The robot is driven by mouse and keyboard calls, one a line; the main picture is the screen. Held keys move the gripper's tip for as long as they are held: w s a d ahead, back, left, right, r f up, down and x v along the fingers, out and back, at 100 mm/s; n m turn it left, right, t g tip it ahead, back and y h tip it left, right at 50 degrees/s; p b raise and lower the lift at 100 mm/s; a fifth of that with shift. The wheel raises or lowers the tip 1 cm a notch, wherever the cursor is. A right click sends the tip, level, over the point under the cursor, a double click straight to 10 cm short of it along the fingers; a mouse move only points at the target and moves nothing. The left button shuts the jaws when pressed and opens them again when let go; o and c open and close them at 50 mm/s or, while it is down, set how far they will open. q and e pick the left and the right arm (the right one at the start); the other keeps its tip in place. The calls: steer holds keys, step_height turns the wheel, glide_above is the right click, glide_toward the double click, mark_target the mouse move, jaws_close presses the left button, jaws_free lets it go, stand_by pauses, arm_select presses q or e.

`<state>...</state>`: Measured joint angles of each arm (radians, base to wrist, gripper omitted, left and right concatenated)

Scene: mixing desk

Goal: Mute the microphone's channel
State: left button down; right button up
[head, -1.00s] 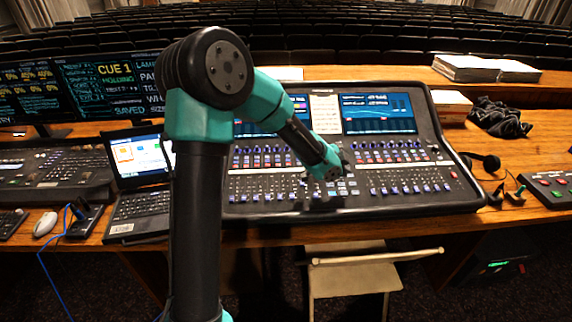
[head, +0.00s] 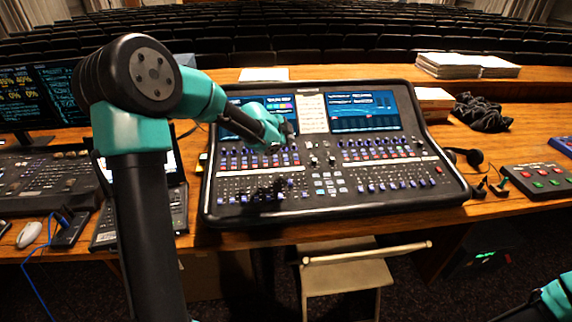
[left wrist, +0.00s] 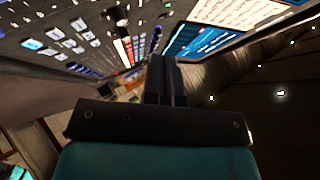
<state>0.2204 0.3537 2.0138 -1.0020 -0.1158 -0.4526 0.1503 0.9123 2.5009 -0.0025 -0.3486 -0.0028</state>
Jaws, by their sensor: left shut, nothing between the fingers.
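The mixing desk (head: 330,205) lies on the wooden table, with rows of faders, coloured buttons and two screens. I cannot read the channel labels, so I cannot tell which channel is the microphone's. No microphone is plain to see. My left gripper (head: 289,128) is over the desk's left half, near the upper button rows below the left screen. In the left wrist view its two fingers (left wrist: 163,80) are together and empty, with desk buttons and a screen beyond them. I cannot tell whether the tips touch the desk. My right gripper is out of view.
A laptop (head: 175,212) stands left of the desk, partly behind my left arm. A headset (head: 467,155) and a box with red and green buttons (head: 540,181) lie to the right. Papers (head: 468,65) and dark cloth (head: 482,112) lie behind. A chair (head: 345,280) stands in front.

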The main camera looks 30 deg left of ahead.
arm_select(q)
steer(key=shift+f, duration=0.1)
steer(key=shift+w+a+f, duration=0.1)
steer(key=shift+w+f, duration=0.05)
steer(key=shift+f, duration=1.25)
steer(key=shift+w+a+f, duration=0.1)
steer(key=shift+f, duration=1.35)
steer(key=shift+w+a+f, duration=0.1)
steer(key=shift+w+f, duration=0.05)
steer(key=shift+f, duration=1.25)
steer(key=shift+f, duration=0.15)
steer(key=shift+f, duration=0.3)
steer(key=shift+f, duration=0.25)
steer(key=shift+r, duration=0.7)
steer(key=shift+r, duration=0.1)
steer(key=shift+s+d+r, duration=0.1)
steer(key=shift+s+r, duration=0.05)
steer(key=shift+r, duration=1.05)
steer(key=shift+s+d+r, duration=0.1)
steer(key=shift+r, duration=1.1)
